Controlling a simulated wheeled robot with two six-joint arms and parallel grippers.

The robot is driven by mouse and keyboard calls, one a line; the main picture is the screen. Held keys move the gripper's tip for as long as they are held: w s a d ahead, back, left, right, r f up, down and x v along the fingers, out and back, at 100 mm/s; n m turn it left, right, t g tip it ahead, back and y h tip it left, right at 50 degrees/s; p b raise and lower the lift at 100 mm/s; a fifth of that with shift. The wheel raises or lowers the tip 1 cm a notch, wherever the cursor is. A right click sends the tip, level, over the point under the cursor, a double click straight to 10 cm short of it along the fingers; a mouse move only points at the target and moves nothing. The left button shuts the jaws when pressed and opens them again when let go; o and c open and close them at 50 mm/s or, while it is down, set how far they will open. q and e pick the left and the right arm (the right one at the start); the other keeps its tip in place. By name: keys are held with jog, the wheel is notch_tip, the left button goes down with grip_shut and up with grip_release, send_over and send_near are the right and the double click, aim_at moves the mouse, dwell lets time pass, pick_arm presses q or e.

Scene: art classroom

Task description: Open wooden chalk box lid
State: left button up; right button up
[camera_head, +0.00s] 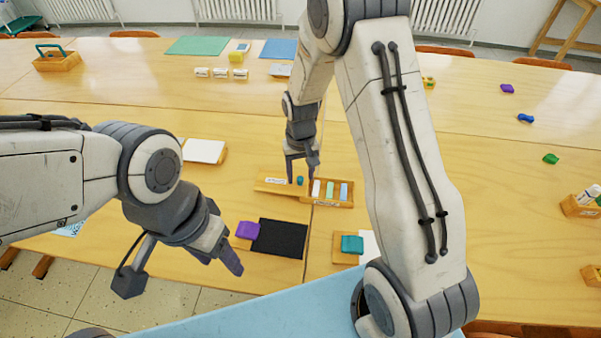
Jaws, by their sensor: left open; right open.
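The wooden chalk box (330,203) sits on the table in the middle of the view. White, green and blue chalk pieces show in its open right part. Its wooden lid (268,188), with a white label and a small teal knob (300,181), lies to the left, off the chalk. Whether the lid still overlaps the box's left end is hard to tell. My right gripper (301,175) is open and points down over the lid, with its fingertips on either side of the knob. My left gripper (185,275) is open and empty at the lower left, well apart from the box.
A black mat (279,239) with a purple block (247,230) lies in front of the box. A teal eraser (352,244) on a wooden block stands nearer. A white pad (204,151) lies to the left. The table between pad and lid is clear.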

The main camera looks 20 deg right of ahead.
jog(key=shift+r, duration=0.1)
notch_tip(320, 180, up, 10)
jog(key=shift+r, duration=0.15)
dwell(0.6)
